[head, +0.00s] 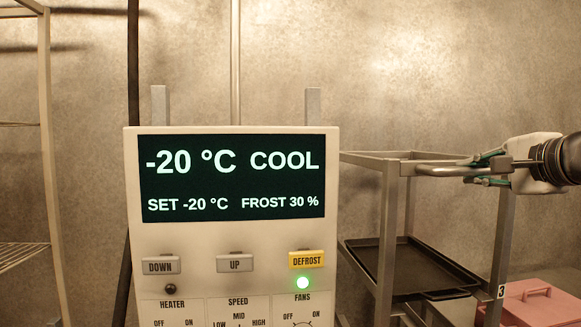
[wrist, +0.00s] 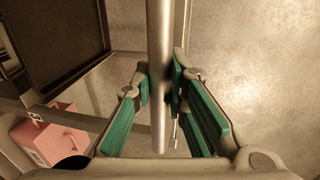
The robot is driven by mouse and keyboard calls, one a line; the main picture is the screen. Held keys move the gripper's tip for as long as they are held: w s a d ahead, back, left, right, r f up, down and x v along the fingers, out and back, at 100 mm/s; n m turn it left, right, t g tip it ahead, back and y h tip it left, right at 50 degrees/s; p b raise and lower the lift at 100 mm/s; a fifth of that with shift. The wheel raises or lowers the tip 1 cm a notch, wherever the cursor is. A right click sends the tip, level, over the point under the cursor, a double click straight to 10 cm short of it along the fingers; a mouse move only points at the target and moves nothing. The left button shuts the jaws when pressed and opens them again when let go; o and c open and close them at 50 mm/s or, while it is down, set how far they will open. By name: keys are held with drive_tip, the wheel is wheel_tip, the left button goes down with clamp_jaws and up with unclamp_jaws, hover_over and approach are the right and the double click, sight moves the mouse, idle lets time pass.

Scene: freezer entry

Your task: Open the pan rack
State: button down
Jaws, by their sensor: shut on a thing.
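The pan rack (head: 390,228) is a grey metal frame to the right of the control panel in the head view. A dark pan (head: 405,266) sits low inside it; the pan also shows at the upper left of the wrist view (wrist: 60,45). A metal bar handle (head: 440,171) runs along the top of the rack. My gripper (head: 489,171) is at the handle's right part. In the wrist view, the green-padded fingers (wrist: 160,88) are closed on either side of the round bar (wrist: 159,40), which passes between them.
A control panel (head: 233,235) reading -20 °C stands in front, left of the rack. A pink box with a handle (head: 540,303) sits low at the right, near a post tagged 3. A shelf (head: 25,190) stands at the far left. Bare metal wall is behind.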

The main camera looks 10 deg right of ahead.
drive_tip(key=f+p+v, duration=0.1)
drive_tip(key=f+v, duration=0.1)
drive_tip(key=v, duration=1)
drive_tip(key=s+a+f+p+v, duration=0.1)
drive_tip(key=f+v, duration=0.2)
drive_tip(key=v, duration=1)
drive_tip(key=shift+d+f+p, duration=0.2)
drive_tip(key=shift+d+p, duration=0.2)
drive_tip(key=shift+d, duration=0.05)
drive_tip(key=shift+s, duration=0.15)
drive_tip(key=c, duration=1.6)
unclamp_jaws()
drive_tip(key=shift+s+r, duration=0.1)
drive_tip(key=v, duration=1.1)
drive_tip(key=shift+s, duration=0.4)
